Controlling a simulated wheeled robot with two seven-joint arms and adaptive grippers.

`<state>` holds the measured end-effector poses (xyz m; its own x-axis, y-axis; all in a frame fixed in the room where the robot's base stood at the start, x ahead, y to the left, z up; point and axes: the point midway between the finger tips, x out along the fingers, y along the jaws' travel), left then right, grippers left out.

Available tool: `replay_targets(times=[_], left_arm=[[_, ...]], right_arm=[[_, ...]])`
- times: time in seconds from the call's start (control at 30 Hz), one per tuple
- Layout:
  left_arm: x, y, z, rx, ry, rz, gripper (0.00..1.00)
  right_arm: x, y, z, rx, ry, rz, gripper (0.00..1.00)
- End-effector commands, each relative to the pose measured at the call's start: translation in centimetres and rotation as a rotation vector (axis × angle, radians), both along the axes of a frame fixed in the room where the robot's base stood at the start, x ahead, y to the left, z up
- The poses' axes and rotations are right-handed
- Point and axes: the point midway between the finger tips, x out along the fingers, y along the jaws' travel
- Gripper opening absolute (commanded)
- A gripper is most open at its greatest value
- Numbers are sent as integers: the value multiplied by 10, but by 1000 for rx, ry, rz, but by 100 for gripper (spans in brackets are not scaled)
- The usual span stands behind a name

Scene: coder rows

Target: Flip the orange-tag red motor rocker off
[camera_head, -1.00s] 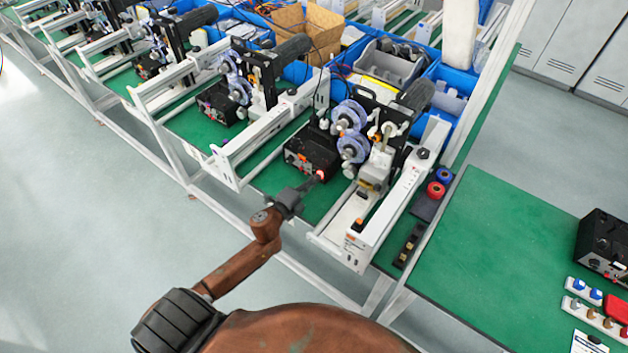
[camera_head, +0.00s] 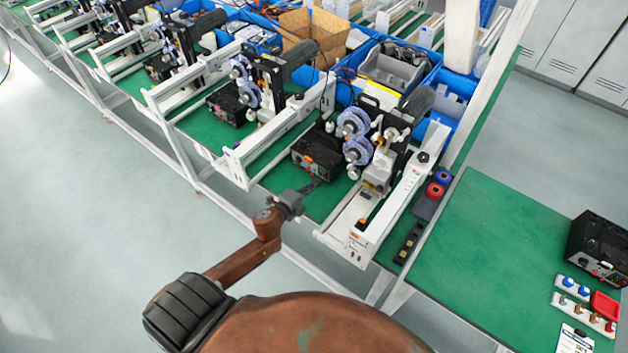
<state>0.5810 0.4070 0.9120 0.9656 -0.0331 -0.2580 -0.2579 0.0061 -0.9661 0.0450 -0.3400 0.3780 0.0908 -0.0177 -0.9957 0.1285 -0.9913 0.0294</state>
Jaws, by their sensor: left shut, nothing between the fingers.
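The nearest station has a black control box (camera_head: 318,154) with small orange marks on its front face. My right gripper is not in view.
A white rail with a small orange tag (camera_head: 355,234) stands right of the box, beside purple rollers (camera_head: 356,136). Similar stations line the bench to the left. A green table (camera_head: 490,250) at right holds another black box (camera_head: 600,248).

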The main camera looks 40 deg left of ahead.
Motion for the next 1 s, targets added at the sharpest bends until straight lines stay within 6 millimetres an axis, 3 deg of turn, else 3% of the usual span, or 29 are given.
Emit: replay_targets(times=[0.2, 0.4, 0.6, 1.0], left_arm=[[-47, 4, 23, 1, 1, 3, 0], [-80, 7, 39, 1, 1, 8, 0], [-92, 7, 46, 1, 0, 7, 0], [-92, 6, 47, 1, -1, 4, 0]], right_arm=[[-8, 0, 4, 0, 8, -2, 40], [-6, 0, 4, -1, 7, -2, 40], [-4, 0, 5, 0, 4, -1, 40], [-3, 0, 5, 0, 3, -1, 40]])
